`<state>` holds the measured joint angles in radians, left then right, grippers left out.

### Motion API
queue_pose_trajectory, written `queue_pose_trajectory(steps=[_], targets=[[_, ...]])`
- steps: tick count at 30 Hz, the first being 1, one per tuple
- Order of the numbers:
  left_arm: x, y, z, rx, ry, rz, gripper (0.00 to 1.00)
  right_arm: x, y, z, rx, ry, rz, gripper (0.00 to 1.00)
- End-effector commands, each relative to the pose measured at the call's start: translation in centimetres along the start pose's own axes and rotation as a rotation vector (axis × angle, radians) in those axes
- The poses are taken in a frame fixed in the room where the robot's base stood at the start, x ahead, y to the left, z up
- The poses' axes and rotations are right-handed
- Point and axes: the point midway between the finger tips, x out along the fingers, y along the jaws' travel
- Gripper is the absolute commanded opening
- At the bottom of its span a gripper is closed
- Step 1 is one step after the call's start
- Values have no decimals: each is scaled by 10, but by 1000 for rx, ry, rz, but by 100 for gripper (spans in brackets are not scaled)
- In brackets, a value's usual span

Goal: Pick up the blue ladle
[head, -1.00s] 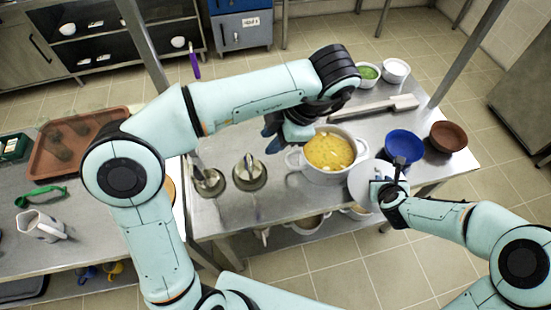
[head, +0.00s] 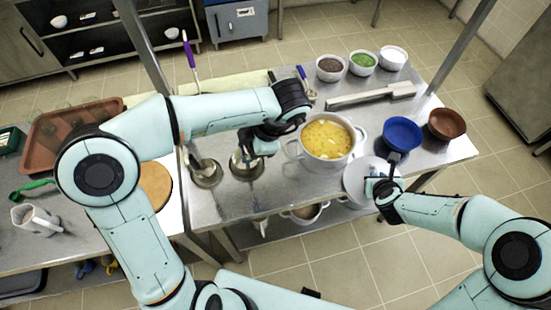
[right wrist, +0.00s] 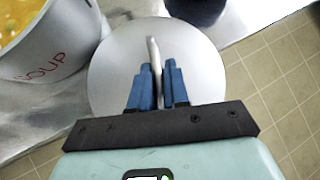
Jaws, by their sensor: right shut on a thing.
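A blue-handled utensil, seemingly the blue ladle (head: 302,74), is at the back of the steel table, left of the small bowls. Its lower end is small and unclear. My left gripper (head: 258,146) is above the right one of two round steel vessels, left of the soup pot and in front of the ladle. Whether its fingers are open is unclear. My right gripper (head: 381,187) is shut on the upright handle of a round grey lid (head: 357,181), right of the pot. The right wrist view shows the handle between the blue fingers (right wrist: 157,85) and the lid (right wrist: 206,70) below.
The white soup pot (head: 328,160) holds yellow soup. A blue bowl (head: 403,134) and a brown bowl (head: 447,123) stand right. Several small bowls (head: 331,68) and a long steel bar (head: 370,97) are behind. A purple-handled utensil (head: 189,50) is far left, near a post.

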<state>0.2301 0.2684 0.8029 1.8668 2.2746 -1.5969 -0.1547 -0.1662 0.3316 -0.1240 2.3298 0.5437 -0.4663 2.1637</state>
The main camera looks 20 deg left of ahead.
Motion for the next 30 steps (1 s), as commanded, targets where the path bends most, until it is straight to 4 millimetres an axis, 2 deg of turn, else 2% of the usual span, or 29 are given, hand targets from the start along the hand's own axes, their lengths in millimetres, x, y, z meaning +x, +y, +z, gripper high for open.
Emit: queue_pose_trajectory(steps=[5, 8, 9, 30], targets=[[-1, 1, 0, 0, -1, 2, 31, 0, 0, 2, 0, -2, -1, 0], [-1, 1, 0, 0, -1, 1, 2, 0, 0, 2, 0, -2, -1, 0], [-1, 1, 0, 0, -1, 1, 0, 0, 0, 2, 0, -2, -1, 0], [-1, 1, 0, 0, -1, 2, 0, 0, 0, 2, 0, -2, -1, 0]])
